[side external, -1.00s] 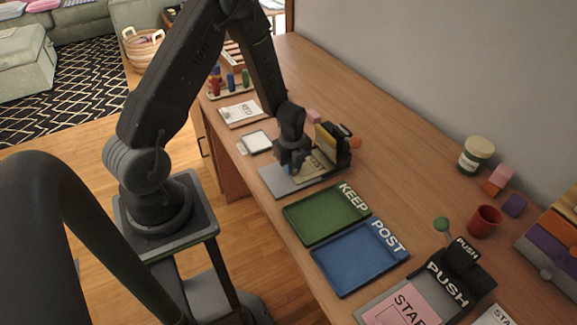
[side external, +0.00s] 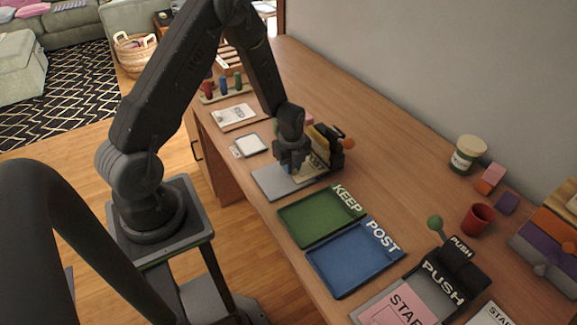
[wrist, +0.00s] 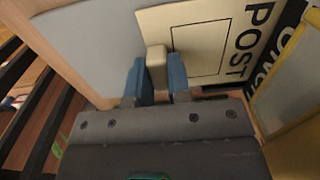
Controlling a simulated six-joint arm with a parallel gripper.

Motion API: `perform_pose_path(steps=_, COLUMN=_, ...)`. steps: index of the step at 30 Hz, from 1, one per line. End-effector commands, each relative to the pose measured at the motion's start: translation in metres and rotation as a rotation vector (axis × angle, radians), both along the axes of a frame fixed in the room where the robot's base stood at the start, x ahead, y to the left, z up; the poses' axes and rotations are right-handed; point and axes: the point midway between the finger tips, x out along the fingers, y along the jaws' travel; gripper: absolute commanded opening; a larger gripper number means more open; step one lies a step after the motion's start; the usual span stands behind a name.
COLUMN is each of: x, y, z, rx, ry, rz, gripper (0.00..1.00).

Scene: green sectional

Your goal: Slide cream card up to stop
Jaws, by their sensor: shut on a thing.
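The cream card (wrist: 205,42) lies flat on a grey plate (side external: 268,182), with a printed box outline and the word POST showing in the wrist view. A small upright cream tab (wrist: 156,62) stands at its near edge. My gripper (wrist: 157,85) is shut on this tab between its blue fingers. In the side view my gripper (side external: 292,165) points down over the plate, and the card (side external: 312,168) is partly hidden behind it. I cannot tell whether the card touches a stop there.
A green KEEP tray (side external: 305,232) and a blue POST tray (side external: 340,272) lie nearer the camera. A second black PUSH device (side external: 445,275) holds a pink card (side external: 400,305). A red cup (side external: 477,219) and a jar (side external: 467,155) stand right. A framed white pad (side external: 250,145) lies left.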

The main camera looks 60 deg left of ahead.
Motion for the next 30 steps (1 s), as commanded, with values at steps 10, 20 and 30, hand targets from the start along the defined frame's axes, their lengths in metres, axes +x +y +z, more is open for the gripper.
perform_pose_path(steps=10, x=0.003, y=0.000, z=0.000, rx=0.000, ry=0.001, rz=0.000, gripper=0.19)
perform_pose_path(steps=20, x=0.003, y=0.000, z=0.000, rx=0.000, ry=0.001, rz=0.000, gripper=0.48)
perform_pose_path(steps=30, x=0.004, y=0.000, z=0.010, rx=0.001, ry=-0.003, rz=0.000, gripper=0.48)
